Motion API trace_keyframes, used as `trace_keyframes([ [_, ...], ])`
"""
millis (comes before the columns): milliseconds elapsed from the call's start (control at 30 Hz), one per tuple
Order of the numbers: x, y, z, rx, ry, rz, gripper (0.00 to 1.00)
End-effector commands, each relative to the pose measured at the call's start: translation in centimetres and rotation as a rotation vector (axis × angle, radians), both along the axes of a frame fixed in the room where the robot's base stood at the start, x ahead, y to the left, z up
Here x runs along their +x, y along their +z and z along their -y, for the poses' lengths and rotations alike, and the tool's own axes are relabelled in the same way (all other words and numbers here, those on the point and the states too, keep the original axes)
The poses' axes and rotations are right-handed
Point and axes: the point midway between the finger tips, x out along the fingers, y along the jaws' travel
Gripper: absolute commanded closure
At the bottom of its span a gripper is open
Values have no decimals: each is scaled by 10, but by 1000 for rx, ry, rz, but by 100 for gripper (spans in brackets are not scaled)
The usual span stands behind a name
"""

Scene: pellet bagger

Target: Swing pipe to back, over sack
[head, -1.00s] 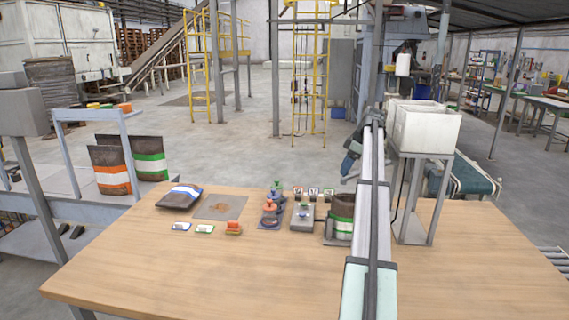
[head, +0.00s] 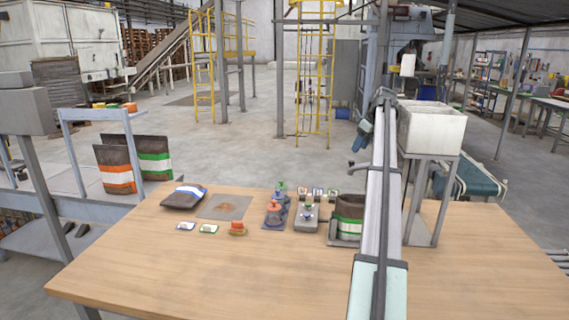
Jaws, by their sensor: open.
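The sack (head: 348,215) is brown with a green and white band and stands upright in a grey holder at the right of the table. A white hopper box (head: 430,130) stands on a grey frame right of it. A short dark knobbed bar (head: 357,164) sticks out left from behind my arm, above the sack. It may belong to the pipe, which my arm otherwise hides. My gripper (head: 359,145) shows small and partly hidden at the arm's far end, open, above and beyond the bar. I see nothing held in it.
A grey holder with blue and red stamps (head: 273,212) and a grey scale-like block (head: 306,215) stand left of the sack. The table front (head: 220,270) is clear.

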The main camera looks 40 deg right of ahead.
Motion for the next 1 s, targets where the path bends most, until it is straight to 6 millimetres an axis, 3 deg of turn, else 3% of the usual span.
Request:
trace_keyframes([
  [33,-3,9,1,-2,-1,1,48],
  [333,6,9,23,4,-298,52,48],
  [533,9,-1,39,-42,-504,105,48],
  [1000,64,-33,-2,-84,-517,120,48],
])
